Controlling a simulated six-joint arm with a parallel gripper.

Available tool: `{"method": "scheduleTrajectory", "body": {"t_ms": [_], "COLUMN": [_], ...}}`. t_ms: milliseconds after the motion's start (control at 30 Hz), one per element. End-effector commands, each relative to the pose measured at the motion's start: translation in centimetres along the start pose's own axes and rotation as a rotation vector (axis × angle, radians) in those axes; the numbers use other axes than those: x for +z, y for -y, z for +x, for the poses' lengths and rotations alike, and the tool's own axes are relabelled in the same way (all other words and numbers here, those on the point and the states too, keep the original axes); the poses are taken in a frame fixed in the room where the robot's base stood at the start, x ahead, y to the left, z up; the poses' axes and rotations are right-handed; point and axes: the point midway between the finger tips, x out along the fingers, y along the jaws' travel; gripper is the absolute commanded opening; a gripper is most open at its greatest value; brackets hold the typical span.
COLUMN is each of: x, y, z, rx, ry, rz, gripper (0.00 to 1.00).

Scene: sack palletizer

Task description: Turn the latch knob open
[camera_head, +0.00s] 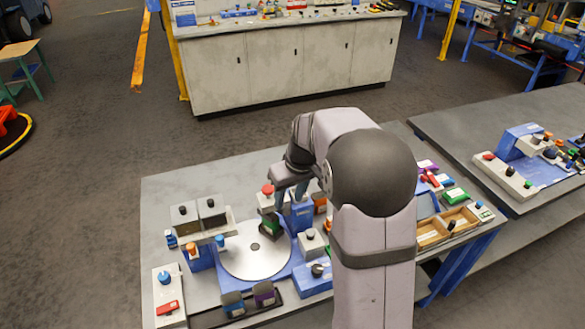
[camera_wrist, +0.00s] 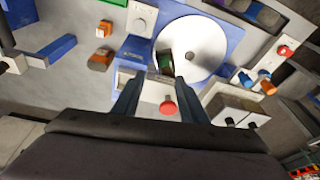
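My gripper (camera_wrist: 157,83) is open, its two dark blue fingers apart and pointing down over the bench. In the head view my gripper (camera_head: 290,198) is above the back of the round silver plate. A red round knob (camera_wrist: 168,108) on a light block shows between the fingers, nearer the right one, with no clear contact. The red knob (camera_head: 267,188) also shows in the head view, just left of the fingers. Other knobs are a blue one (camera_head: 163,276) on a white panel and a black one (camera_head: 310,234) on a light block. I cannot tell which is the latch knob.
The silver plate (camera_head: 248,262) sits on a blue base, with a green and dark block (camera_wrist: 165,62) on it. Grey boxes with black knobs (camera_head: 198,214) stand to its left. A wooden tray (camera_head: 430,238) lies at the right. The bench's back left corner (camera_head: 165,190) is clear.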

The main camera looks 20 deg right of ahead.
Motion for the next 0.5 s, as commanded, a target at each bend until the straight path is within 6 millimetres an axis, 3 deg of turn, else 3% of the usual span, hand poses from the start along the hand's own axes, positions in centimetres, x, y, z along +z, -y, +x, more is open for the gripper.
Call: {"method": "scheduleTrajectory", "body": {"t_ms": [100,200,500], "x": [-3.8,-5.9,-8.6], "y": [-2.9,-4.7,-7.3], "z": [-0.5,-0.7,-0.7], "rx": [0.005,0.011,0.021], "ry": [-0.049,-0.083,-0.132], "rz": [-0.017,-0.027,-0.039], "gripper": [0.39,0.39,0.39]}}
